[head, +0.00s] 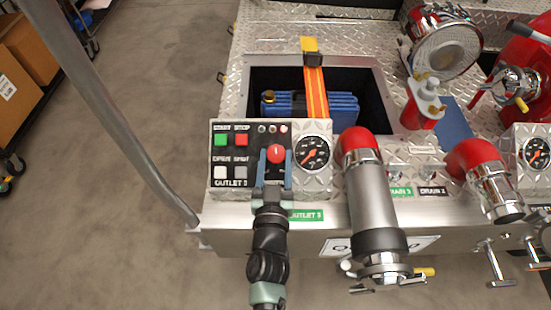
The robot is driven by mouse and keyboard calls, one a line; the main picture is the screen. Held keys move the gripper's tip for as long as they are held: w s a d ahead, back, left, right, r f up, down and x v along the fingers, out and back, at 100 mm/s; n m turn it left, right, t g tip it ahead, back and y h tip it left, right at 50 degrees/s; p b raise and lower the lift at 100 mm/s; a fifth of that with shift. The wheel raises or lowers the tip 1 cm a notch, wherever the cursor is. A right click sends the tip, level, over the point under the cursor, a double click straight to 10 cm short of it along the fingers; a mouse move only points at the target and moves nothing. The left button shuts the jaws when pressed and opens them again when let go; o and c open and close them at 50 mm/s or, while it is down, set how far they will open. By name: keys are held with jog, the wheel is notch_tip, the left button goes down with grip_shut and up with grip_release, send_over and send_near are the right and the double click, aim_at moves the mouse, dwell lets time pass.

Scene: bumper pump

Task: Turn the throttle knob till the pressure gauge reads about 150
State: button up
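The red throttle knob (276,153) stands on the outlet control panel (231,182). My gripper (275,160) reaches it from the front, with one finger at each side of the knob. The fingers are apart; whether they touch the knob is too small to tell. The round pressure gauge (312,152) sits just right of the knob, with a black face and an orange needle pointing to the lower left, toward the low end. Its numbers are too small to read. The fingers and wrist hide part of the panel below the knob.
Green and red buttons (241,140) and pale buttons are left of the knob. A large silver pipe with a red elbow (359,143) stands close on the right. A second gauge (535,153) is at the far right. An open bin (376,78) with blue contents lies behind the panel.

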grip_shut()
jog(key=r+p, duration=0.1)
jog(key=p, duration=0.2)
jog(key=shift+a+m+h+p, duration=0.15)
jog(key=shift+m+h+p, duration=0.15)
jog(key=shift+m, duration=0.1)
jog(key=shift+p, duration=0.6)
jog(key=shift+w+a+m+h+p, duration=0.15)
jog(key=shift+m+h+p, duration=0.45)
jog(key=shift+p, duration=0.65)
jog(key=shift+m+h+p, duration=0.3)
jog(key=shift+p, duration=0.25)
jog(key=shift+f+m+g+h+p, duration=0.2)
jog(key=shift+m+g+h+p, duration=0.1)
jog(key=shift+m+h, duration=0.3)
jog(key=shift+f+m+g+h+p, duration=0.15)
jog(key=shift+m+g+h+p, duration=0.15)
jog(key=shift+m+h, duration=0.3)
jog(key=o, duration=0.7)
grip_release()
jog(key=shift+f, duration=0.1)
